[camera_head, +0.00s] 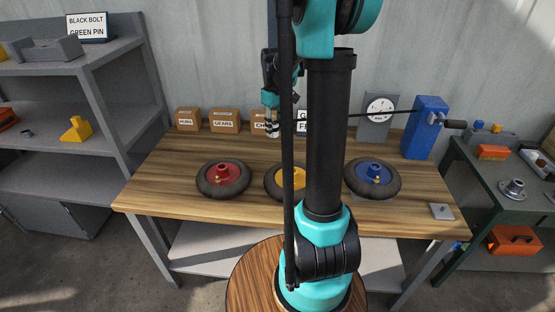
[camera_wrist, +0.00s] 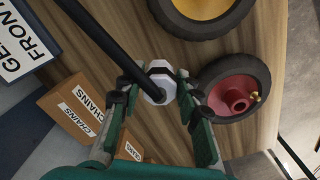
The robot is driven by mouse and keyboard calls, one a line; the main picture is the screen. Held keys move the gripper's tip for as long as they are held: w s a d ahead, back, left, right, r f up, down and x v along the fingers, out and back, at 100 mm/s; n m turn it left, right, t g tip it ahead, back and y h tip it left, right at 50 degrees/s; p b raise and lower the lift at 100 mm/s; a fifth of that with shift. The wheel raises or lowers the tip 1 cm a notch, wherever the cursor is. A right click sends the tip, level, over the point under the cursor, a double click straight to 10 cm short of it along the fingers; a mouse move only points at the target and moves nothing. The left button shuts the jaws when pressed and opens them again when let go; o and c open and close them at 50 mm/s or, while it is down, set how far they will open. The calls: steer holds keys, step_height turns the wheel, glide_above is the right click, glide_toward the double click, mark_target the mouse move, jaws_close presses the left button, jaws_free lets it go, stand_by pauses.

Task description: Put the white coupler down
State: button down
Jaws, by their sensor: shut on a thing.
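My gripper (camera_head: 271,112) is above the back of the wooden table, in front of the cardboard boxes. In the wrist view my gripper (camera_wrist: 157,88) has its two fingers on either side of the white coupler (camera_wrist: 158,70), a white faceted piece with a dark band, and is shut on it. The coupler also shows below the fingers in the head view (camera_head: 272,130). A black rod (camera_wrist: 105,44) crosses in front of the coupler in the wrist view. I cannot tell whether the coupler touches the table.
The red-hubbed wheel (camera_head: 223,180), yellow-hubbed wheel (camera_head: 290,181) and blue-hubbed wheel (camera_head: 372,178) lie on the table (camera_head: 160,190). Labelled boxes (camera_head: 224,121), a gauge (camera_head: 378,112) and a blue crank unit (camera_head: 425,128) stand along the back. The table's front left is clear.

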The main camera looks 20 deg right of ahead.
step_height(320, 180, down, 14)
steer(key=shift+d+f, duration=0.1)
steer(key=shift+f, duration=0.1)
stand_by(0.4)
steer(key=c, duration=1.1)
jaws_free()
steer(key=shift+f, duration=0.1)
steer(key=shift+o, duration=0.2)
